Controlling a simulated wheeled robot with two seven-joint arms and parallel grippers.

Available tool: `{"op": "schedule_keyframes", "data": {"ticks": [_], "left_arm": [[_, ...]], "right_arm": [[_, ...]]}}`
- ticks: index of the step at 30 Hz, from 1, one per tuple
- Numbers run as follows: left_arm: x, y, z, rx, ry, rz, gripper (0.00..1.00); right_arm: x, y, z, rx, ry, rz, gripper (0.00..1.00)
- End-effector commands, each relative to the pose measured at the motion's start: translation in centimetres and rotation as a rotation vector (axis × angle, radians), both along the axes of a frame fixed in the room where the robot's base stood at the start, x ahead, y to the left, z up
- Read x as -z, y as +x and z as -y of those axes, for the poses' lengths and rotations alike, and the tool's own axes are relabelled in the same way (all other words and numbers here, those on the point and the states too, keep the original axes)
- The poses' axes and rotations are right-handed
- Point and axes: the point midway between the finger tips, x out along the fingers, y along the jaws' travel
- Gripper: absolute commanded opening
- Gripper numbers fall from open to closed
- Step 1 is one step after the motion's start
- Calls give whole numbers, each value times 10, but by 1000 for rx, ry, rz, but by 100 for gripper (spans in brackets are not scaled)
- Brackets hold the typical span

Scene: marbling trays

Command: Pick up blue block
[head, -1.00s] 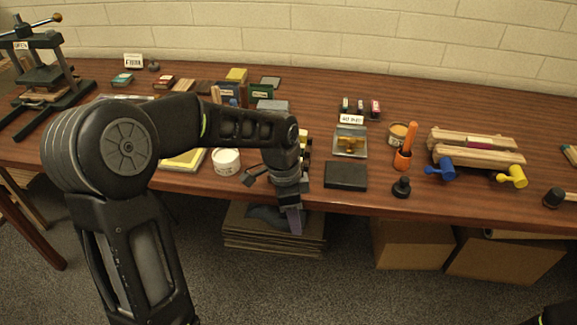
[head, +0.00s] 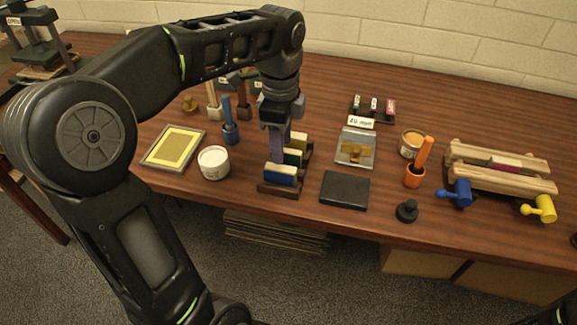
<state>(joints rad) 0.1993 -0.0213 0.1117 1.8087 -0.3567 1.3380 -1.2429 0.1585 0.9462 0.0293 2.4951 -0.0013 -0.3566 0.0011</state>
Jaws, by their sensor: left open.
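The blue block (head: 281,175), with a pale top edge, stands at the front of a dark wooden rack (head: 281,190) near the table's front edge. Behind it in the same rack are a dark green block (head: 293,156) and a yellow block (head: 299,141). My left gripper (head: 277,156) is open and points down, just above and behind the blue block in the picture. I cannot tell whether its fingers touch any block. The fingers hide part of the rack's left side. My right gripper is not in view.
A white tub (head: 213,163) and a blue-handled tool (head: 230,125) stand left of the rack. A black slab (head: 344,190) lies to its right, with a metal plate (head: 355,148) behind. An orange-handled tool (head: 418,165) and a wooden press (head: 500,170) are further right.

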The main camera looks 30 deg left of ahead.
Motion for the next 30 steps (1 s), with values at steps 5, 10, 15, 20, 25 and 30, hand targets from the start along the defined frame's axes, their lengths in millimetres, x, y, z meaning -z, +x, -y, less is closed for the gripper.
{"op": "schedule_keyframes", "data": {"ticks": [5, 10, 15, 20, 25, 30], "left_arm": [[0, 0, 0, 0, 0, 0, 44], [10, 0, 0, -1, 0, -1, 44], [26, 0, 0, 0, 0, -1, 44], [27, 0, 0, -1, 0, 1, 44], [29, 0, 0, -1, 0, 0, 44], [46, -1, -1, -1, 0, -4, 44]], "right_arm": [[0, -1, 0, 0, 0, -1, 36], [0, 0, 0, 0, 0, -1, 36], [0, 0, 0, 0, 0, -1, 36], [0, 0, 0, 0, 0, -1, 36], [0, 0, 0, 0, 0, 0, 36], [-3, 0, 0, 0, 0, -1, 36]]}}
